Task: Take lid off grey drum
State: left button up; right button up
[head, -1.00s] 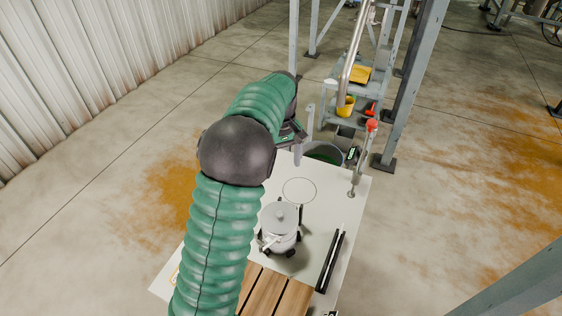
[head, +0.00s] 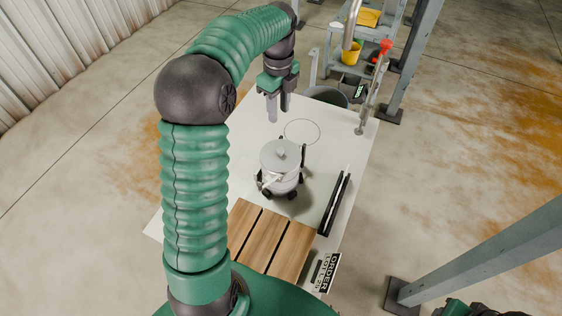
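A small grey drum (head: 282,182) stands on the white table, with a flat round lid (head: 279,154) and a small knob on top. The lid sits on the drum. The drum rests on a dark base with several feet, and a light handle or lever shows at its front left. My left gripper (head: 278,115) points down above the far part of the table, behind the drum in the picture and apart from it. Its two fingers are separated by a narrow gap with nothing between them. My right gripper does not show; only a dark green part of me is at the lower right edge.
A wooden slatted board (head: 270,240) lies in front of the drum. A black rail (head: 335,203) lies to its right. A red-topped upright post (head: 374,88) stands at the table's far right. A printed circle (head: 302,132) marks clear table behind the drum. A grey bin (head: 328,96) stands beyond.

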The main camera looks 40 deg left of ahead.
pick_arm(q)
jog(key=f+m+b, duration=0.1)
jog(key=m, duration=0.5)
send_over(281, 149)
jog(key=f, duration=0.7)
jog(key=s+f, duration=0.1)
jog(key=f, duration=0.3)
jog(key=shift+a+f, duration=0.15)
jog(key=shift+f, duration=0.2)
jog(key=f, duration=0.3)
jog(key=w+f+p, duration=0.1)
jog(key=f, duration=0.1)
jog(key=shift+f, duration=0.25)
grip_shut()
